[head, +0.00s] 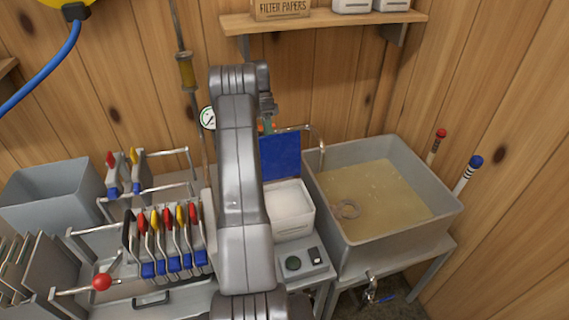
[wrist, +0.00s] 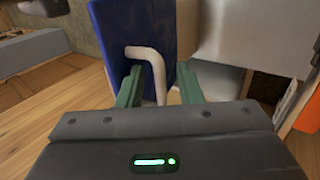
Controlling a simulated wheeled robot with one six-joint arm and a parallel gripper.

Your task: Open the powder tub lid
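The powder tub (head: 293,222) is a white box holding white powder, right of my arm in the head view. Its blue lid (head: 281,157) stands raised, about upright, at the back of the tub. My gripper (head: 268,125) is at the lid's upper edge, partly hidden behind my arm. In the wrist view the blue lid (wrist: 174,25) fills the upper middle. A pale bent handle (wrist: 155,68) runs between the two green fingers of my gripper (wrist: 160,84). The fingers are apart, with gaps visible beside the handle.
A grey basin (head: 440,210) of yellowish liquid stands right of the tub. A small scale (head: 304,262) lies in front of it. Several coloured-handled levers (head: 172,240) stand left of my arm. A wooden shelf (head: 325,20) is on the wall above.

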